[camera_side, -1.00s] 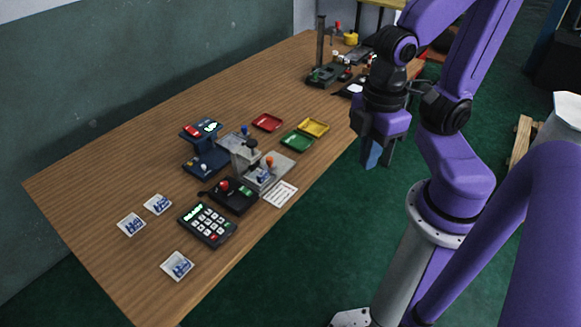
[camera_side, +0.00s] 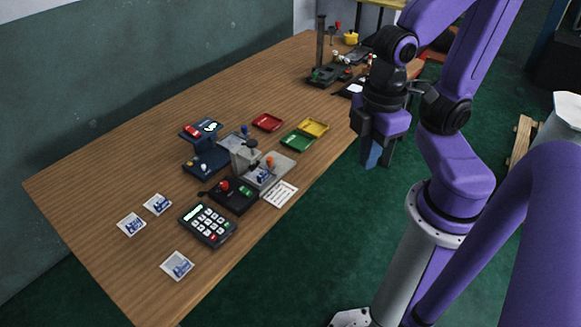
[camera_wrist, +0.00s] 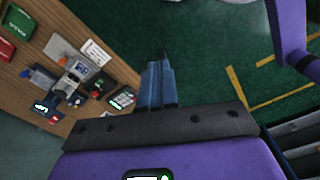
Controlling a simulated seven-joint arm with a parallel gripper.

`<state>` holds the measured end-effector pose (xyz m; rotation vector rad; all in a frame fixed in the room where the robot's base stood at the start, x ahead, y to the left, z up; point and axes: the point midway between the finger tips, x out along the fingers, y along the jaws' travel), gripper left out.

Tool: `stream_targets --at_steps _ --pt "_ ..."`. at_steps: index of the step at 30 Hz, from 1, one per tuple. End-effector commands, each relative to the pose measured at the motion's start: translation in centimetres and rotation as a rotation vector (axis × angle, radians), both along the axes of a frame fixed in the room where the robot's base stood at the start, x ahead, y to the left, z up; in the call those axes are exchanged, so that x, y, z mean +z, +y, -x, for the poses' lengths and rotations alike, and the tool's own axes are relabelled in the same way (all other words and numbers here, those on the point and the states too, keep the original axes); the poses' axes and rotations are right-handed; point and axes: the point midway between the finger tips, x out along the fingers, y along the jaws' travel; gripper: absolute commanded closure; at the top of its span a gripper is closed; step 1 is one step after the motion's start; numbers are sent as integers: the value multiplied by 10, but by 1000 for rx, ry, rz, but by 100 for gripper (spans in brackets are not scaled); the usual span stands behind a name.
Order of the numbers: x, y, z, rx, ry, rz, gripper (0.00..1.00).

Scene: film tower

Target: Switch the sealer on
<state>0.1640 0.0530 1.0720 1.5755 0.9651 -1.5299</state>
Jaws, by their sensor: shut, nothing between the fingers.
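A dark blue bench device (camera_side: 203,160), which looks like the sealer, stands on the left half of the table. On its top are a red switch (camera_side: 193,131) and a lit display (camera_side: 209,126). It also shows at the left of the wrist view (camera_wrist: 48,108). I cannot tell the switch's position. My gripper (camera_side: 374,157) is shut and empty, in the air past the table's right-hand edge, well apart from the device. Its fingertips lie together in the wrist view (camera_wrist: 160,65).
Close to the device are a grey press (camera_side: 262,168), a black box with a red knob (camera_side: 233,195) and a keypad (camera_side: 208,224). Red (camera_side: 267,122), green (camera_side: 297,141) and yellow (camera_side: 313,127) trays lie behind. A tall black stand (camera_side: 321,55) is at the far end.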

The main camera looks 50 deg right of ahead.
Motion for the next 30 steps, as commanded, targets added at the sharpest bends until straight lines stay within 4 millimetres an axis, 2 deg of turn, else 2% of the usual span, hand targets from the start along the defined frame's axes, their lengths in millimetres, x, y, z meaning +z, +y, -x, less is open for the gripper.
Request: stream_targets --at_steps 6,11,21,30 --pt "-3 4 -5 -22 -7 -9 100" --pt "-14 20 -29 -119 -43 -61 100" --pt "-54 57 -120 -446 -165 -264 100" --pt "-89 63 -198 -718 -252 -468 100"
